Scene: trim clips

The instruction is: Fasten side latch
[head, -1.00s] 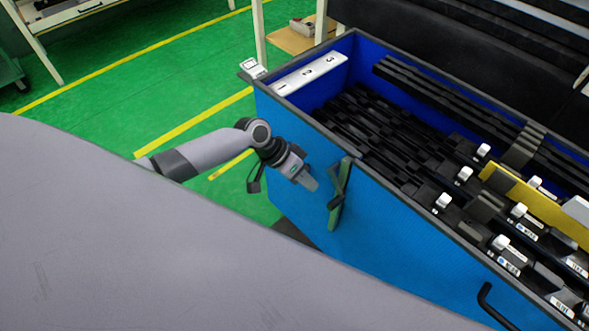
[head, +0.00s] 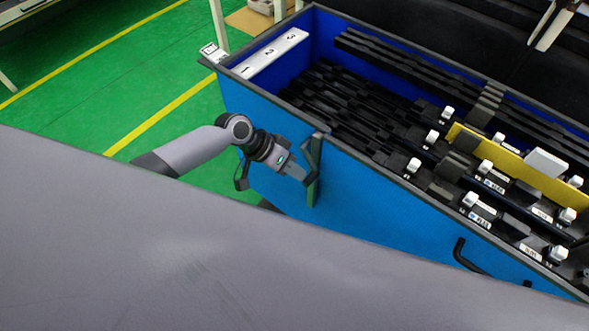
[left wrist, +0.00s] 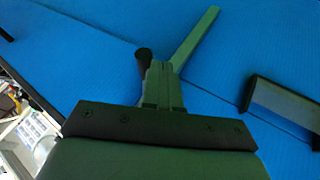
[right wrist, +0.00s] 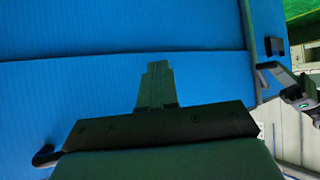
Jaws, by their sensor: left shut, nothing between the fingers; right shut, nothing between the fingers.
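The side latch (head: 313,172) is a green strip with a black bent lever, on the blue side wall of the crate (head: 350,195). My left gripper (head: 298,173) is shut and empty, with its tips close beside the latch in the head view; I cannot tell whether they touch. In the left wrist view, the shut fingers (left wrist: 160,85) point at the blue wall, with the green strip (left wrist: 196,38) slanting up right beyond them and a dark rounded end beside them. My right gripper (right wrist: 157,85) is shut and empty in front of the blue wall; the head view does not show it.
The crate holds several black trim parts with white clips and a yellow strip (head: 510,160). A black handle (head: 465,258) sticks out of its side wall. Green floor with yellow lines lies open to the left. My own grey body covers the lower left.

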